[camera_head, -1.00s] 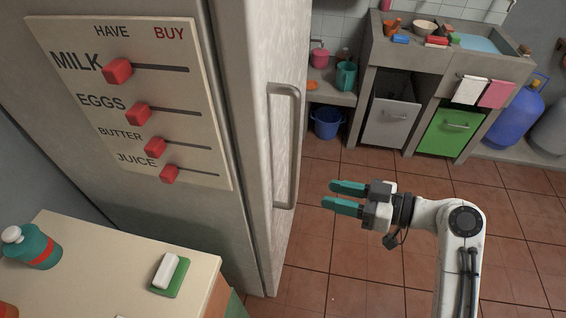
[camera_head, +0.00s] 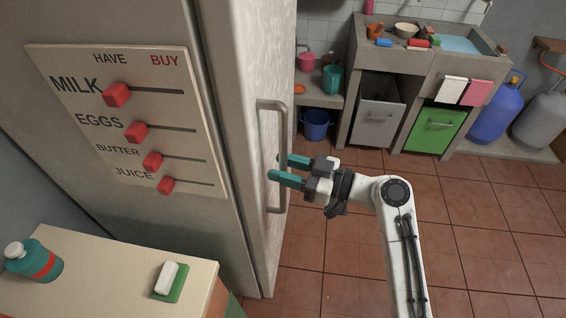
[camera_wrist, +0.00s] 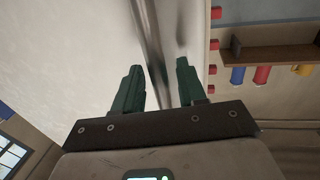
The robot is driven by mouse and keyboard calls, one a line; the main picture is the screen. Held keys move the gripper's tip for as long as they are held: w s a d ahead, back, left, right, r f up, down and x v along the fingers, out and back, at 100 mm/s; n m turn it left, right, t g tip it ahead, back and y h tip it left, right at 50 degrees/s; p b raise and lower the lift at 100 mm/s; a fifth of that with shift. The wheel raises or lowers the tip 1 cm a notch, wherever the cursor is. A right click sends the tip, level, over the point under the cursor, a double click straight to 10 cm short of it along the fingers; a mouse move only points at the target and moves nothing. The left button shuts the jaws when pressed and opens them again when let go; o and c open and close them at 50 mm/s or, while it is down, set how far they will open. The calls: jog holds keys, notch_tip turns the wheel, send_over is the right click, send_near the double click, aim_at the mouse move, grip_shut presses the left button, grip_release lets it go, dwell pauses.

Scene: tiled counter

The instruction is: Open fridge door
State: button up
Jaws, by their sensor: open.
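The fridge (camera_head: 150,215) stands at the left in the head view, its door closed. Its long vertical metal handle (camera_head: 262,135) runs down the door's side face. My gripper (camera_head: 280,168) is open at the lower part of the handle, its teal fingers level and pointing left. In the wrist view the blurred handle bar (camera_wrist: 150,50) runs up from between my two green fingers (camera_wrist: 155,82). The fingers seem to be on either side of the bar. I cannot tell whether either finger touches it.
A counter (camera_head: 95,265) with a bottle (camera_head: 36,262) and a sponge (camera_head: 171,281) stands at lower left. A sink unit (camera_head: 400,70), a blue bucket (camera_head: 317,124) and gas cylinders (camera_head: 497,112) are at the back. Tiled floor (camera_head: 460,230) is free at right.

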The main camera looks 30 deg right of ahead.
jog(key=shift+w+a, duration=0.2)
jog(key=shift+w, duration=0.05)
jog(key=shift+c, duration=0.4)
grip_shut()
